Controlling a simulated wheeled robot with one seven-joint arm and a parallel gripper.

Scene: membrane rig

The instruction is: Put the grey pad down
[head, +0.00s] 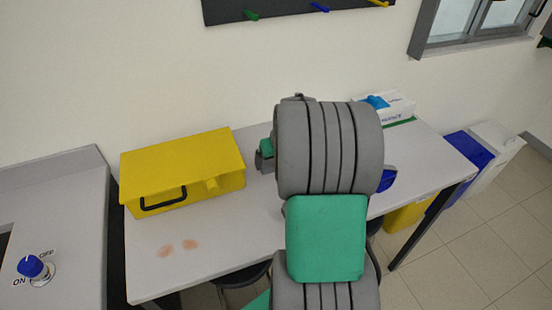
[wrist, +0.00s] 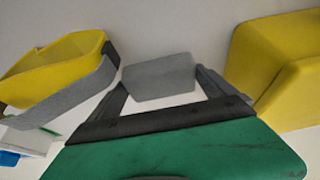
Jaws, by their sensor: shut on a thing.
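The grey pad (wrist: 158,78) is a flat rounded block in the wrist view. It sits between the two grey fingers of my gripper (wrist: 160,86), which is shut on it. In the head view my arm hides most of the gripper; a small green and grey part of it (head: 265,154) shows just right of the yellow case. The pad cannot be made out clearly there. The frames do not show clearly whether the pad touches the tabletop (head: 225,240).
A yellow case (head: 185,172) with a black handle stands on the table, also close on the wrist view's right (wrist: 285,70). A yellow and grey object (wrist: 55,75) is at left there. A white-blue box (head: 395,107) stands at back right. Two brownish stains (head: 190,244) mark the front-left tabletop.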

